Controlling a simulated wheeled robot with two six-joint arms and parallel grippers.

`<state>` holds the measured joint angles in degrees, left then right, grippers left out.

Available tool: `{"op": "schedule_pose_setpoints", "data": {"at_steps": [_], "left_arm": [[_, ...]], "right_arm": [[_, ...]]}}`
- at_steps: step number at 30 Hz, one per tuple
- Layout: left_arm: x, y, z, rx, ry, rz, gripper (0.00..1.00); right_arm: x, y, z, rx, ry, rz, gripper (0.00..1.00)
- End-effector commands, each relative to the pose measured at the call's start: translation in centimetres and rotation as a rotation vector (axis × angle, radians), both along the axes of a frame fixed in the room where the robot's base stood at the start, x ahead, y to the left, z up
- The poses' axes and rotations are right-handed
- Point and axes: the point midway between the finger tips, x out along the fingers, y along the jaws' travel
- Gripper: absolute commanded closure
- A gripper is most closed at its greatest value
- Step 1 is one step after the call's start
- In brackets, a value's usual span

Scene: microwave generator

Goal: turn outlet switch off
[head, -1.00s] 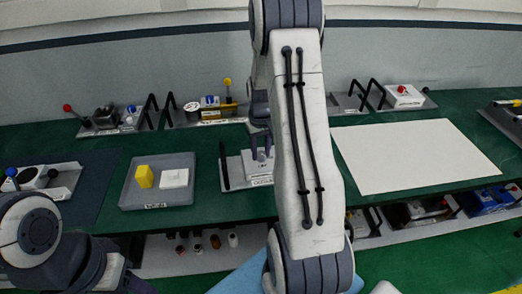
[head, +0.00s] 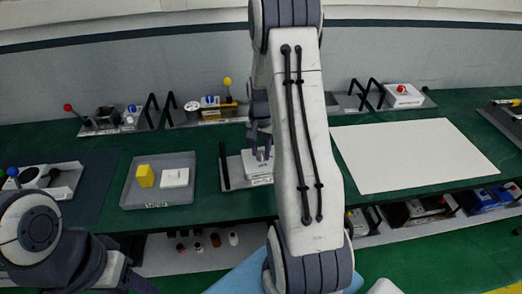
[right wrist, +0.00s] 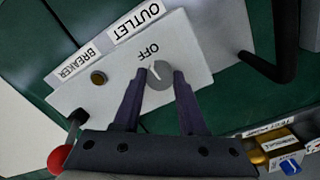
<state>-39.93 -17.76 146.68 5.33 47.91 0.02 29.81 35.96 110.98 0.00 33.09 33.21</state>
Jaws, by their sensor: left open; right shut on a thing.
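The outlet switch is a round grey knob (right wrist: 159,76) with a white pointer line, on a white panel (right wrist: 205,50) labelled OUTLET. The pointer is turned toward the word OFF (right wrist: 148,52). My right gripper (right wrist: 161,72) has one purple finger on each side of the knob and is shut on it. In the head view the panel (head: 257,168) stands on the green bench with my right gripper (head: 260,140) over it, partly hidden by my right arm. My left gripper (head: 138,284) is low at the left, mostly cut off or hidden, far from the switch.
A black handle (right wrist: 278,50) stands close by. A grey tray (head: 160,200) with a yellow block lies left, and a white board (head: 410,155) right. Lever panels line the back.

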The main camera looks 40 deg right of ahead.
Motion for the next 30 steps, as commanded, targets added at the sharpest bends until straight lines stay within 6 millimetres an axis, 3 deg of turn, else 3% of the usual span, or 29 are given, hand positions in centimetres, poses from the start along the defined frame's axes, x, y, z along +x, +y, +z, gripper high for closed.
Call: {"op": "schedule_pose_setpoints", "data": {"at_steps": [21, 22, 23, 24, 30], "left_arm": [[-0.01, 0.0, 0.07, 0.0, 0.0, 0.0, 0.5], [-0.01, 0.0, 0.07, 0.0, 0.0, 0.0, 0.5], [-0.01, 0.0, 0.07, 0.0, 0.0, 0.0, 0.5], [-0.01, 0.0, 0.07, 0.0, 0.0, 0.0, 0.5], [0.0, 0.01, 0.06, 0.0, 0.0, 0.0, 0.5]], "right_arm": [[0.05, -0.03, 0.07, -0.001, -0.002, -0.07, 1.0], [0.05, -0.03, 0.08, -0.001, -0.002, -0.07, 0.47], [0.05, -0.03, 0.07, -0.001, -0.002, -0.07, 0.36], [0.04, -0.02, 0.07, 0.0, -0.001, -0.07, 0.29], [0.02, -0.02, 0.04, 0.0, -0.001, -0.069, 0.29]]}}
